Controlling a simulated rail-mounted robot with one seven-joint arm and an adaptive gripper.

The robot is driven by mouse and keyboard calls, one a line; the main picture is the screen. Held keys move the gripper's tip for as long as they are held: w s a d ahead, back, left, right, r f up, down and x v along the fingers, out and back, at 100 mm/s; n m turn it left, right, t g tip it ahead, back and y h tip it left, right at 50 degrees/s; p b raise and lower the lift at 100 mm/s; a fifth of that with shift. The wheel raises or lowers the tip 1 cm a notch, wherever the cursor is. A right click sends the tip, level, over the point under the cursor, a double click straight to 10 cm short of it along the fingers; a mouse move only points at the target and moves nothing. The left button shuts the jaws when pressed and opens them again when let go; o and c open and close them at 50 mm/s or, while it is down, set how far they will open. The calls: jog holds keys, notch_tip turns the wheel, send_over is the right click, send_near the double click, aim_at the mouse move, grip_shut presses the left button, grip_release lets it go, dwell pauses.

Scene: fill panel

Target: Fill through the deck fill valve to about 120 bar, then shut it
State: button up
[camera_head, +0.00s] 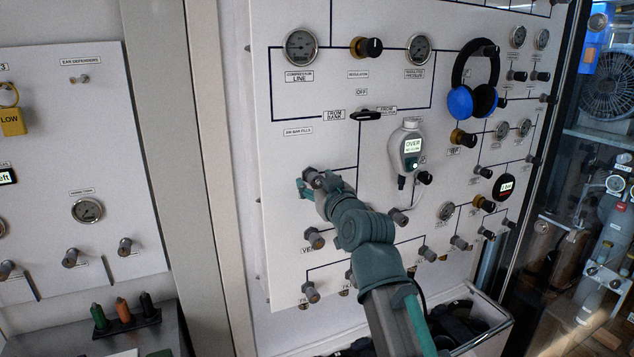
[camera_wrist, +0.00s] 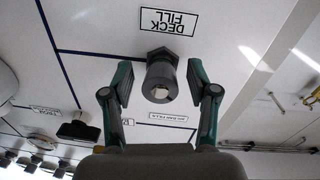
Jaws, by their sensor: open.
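The deck fill valve is a dark round knob (camera_wrist: 160,80) with a light square centre, beside the upside-down "DECK FILL" label (camera_wrist: 168,22) in the wrist view. My gripper (camera_wrist: 158,84) is open, with one finger on each side of the knob and a gap showing on both sides. In the head view my gripper (camera_head: 318,186) is at the panel's left part, in front of a knob (camera_head: 311,174) that it partly covers. The compressor line gauge (camera_head: 300,46) and the regulated pressure gauge (camera_head: 418,50) are above; their readings are too small to tell.
A grey handheld meter (camera_head: 408,150) reading "OVER" hangs right of my gripper. Blue ear defenders (camera_head: 472,100) hang further right. A black selector handle (camera_head: 368,114) is above. More knobs, including one (camera_head: 314,238), sit below. A separate panel (camera_head: 85,150) is at left.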

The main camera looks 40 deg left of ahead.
grip_shut()
jog(key=b, duration=0.2)
jog(key=n+b, duration=0.1)
jog(key=shift+w+f+b, duration=0.1)
jog(key=shift+f+b, duration=0.2)
jog(key=shift+b, duration=0.05)
jog(key=n+b, duration=0.2)
jog(key=b, duration=0.1)
jog(key=shift+r+n+b, duration=0.3)
jog(key=shift+n+b, duration=0.4)
grip_release()
jog(key=v, duration=1.2)
jog(key=shift+d+f, duration=0.1)
dwell(0.3)
